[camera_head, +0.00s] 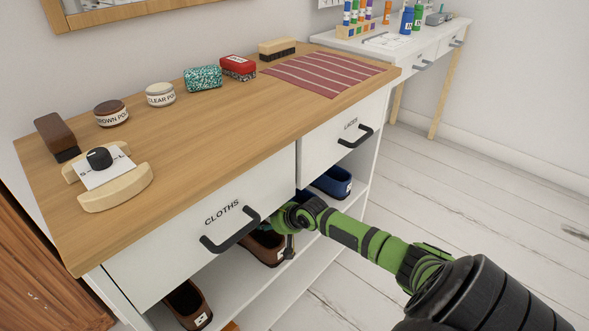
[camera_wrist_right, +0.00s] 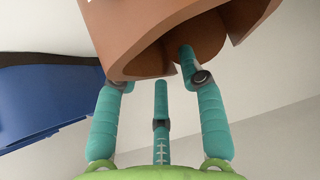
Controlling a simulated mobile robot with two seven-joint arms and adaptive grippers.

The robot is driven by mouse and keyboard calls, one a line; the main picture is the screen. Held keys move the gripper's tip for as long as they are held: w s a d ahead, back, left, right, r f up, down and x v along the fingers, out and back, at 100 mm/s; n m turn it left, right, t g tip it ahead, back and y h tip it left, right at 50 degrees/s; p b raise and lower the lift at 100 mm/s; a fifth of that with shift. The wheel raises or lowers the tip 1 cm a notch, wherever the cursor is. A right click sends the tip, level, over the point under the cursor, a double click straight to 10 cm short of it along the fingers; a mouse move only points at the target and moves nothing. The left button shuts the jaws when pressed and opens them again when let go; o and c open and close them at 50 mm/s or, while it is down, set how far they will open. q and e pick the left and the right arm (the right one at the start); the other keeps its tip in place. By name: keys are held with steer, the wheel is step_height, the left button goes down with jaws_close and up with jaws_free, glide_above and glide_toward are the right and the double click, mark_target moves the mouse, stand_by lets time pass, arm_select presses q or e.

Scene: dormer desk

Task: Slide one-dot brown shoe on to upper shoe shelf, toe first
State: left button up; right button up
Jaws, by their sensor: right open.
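A brown shoe (camera_head: 262,247) with a white tag at its heel is on the upper shelf (camera_head: 232,275) under the drawers; the dots on its tag are too small to read. My right gripper (camera_head: 284,218) is at this shoe, partly hidden under the drawer front. In the right wrist view the brown shoe (camera_wrist_right: 140,38) fills the top, and my right gripper's teal fingers (camera_wrist_right: 150,75) are open around its heel end. One fingertip overlaps the shoe's opening; I cannot tell whether it touches. Another brown shoe (camera_head: 187,303) with a tag stands further left. My left gripper is not in view.
A blue shoe (camera_head: 332,182) sits right of my gripper and also shows in the right wrist view (camera_wrist_right: 55,100). The CLOTHS drawer handle (camera_head: 232,232) juts out just above and left. The LACES drawer handle (camera_head: 357,138) is higher right. The floor (camera_head: 450,190) at right is clear.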

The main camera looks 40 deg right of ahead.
steer(key=s+d+r, duration=0.1)
steer(key=s+r, duration=0.1)
steer(key=s, duration=1.2)
steer(key=shift+s+d+r, duration=0.2)
steer(key=shift+r, duration=0.1)
